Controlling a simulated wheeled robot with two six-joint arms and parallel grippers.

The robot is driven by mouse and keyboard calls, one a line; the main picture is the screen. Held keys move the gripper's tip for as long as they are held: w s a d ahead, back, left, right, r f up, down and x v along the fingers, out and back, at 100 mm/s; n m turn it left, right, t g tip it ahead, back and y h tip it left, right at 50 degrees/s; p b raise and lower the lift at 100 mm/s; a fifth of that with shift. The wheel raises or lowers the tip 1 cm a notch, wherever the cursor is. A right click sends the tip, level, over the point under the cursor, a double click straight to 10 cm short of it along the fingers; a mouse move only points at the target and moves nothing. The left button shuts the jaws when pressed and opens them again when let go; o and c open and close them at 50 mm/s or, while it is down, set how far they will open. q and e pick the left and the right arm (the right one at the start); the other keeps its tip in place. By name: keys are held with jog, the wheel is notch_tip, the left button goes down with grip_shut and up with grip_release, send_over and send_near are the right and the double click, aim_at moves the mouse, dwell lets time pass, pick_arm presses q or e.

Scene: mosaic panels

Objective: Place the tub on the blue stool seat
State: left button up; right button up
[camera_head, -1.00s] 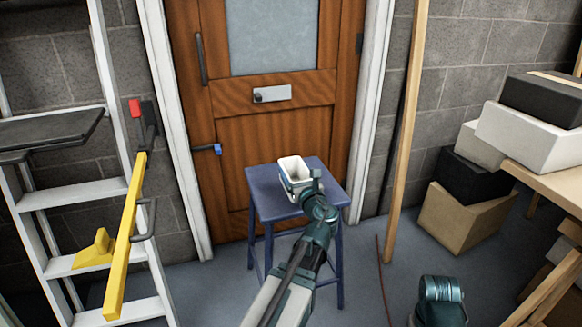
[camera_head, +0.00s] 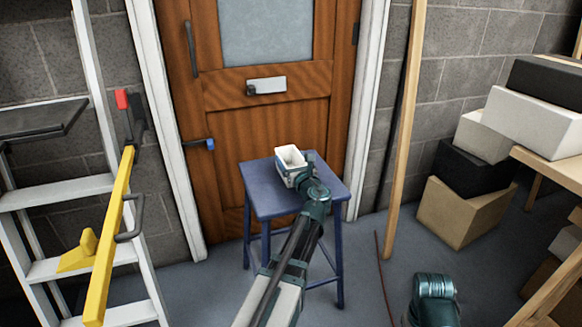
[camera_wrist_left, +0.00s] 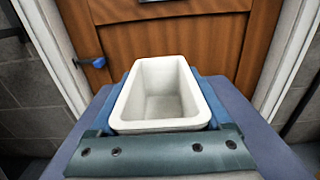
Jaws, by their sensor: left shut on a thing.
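The tub (camera_head: 290,158) is a small white open-topped box, empty and upright. It also shows in the left wrist view (camera_wrist_left: 162,94). My left gripper (camera_head: 303,172) is shut on the tub, with blue fingers along its sides in the wrist view. The blue stool seat (camera_head: 262,196) is square and lies under the tub, which appears over the back middle of the seat. I cannot tell whether the tub's bottom touches the seat. The seat also shows in the left wrist view (camera_wrist_left: 262,140). My right gripper is out of view; only part of my right arm shows.
A wooden door (camera_head: 265,130) with a blue handle (camera_head: 208,144) stands behind the stool. A ladder (camera_head: 65,190) and yellow level-like bar (camera_head: 110,240) are at left. A timber post (camera_head: 403,130) and stacked boxes (camera_head: 465,210) are at right. The seat's front is bare.

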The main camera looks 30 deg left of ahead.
pick_arm(q)
jog(key=shift+f, duration=0.15)
jog(key=shift+f, duration=0.15)
jog(key=o, duration=1.2)
jog(key=shift+o, duration=0.2)
jog(key=shift+r, duration=0.3)
jog(key=v, duration=1.2)
jog(key=shift+f, duration=0.1)
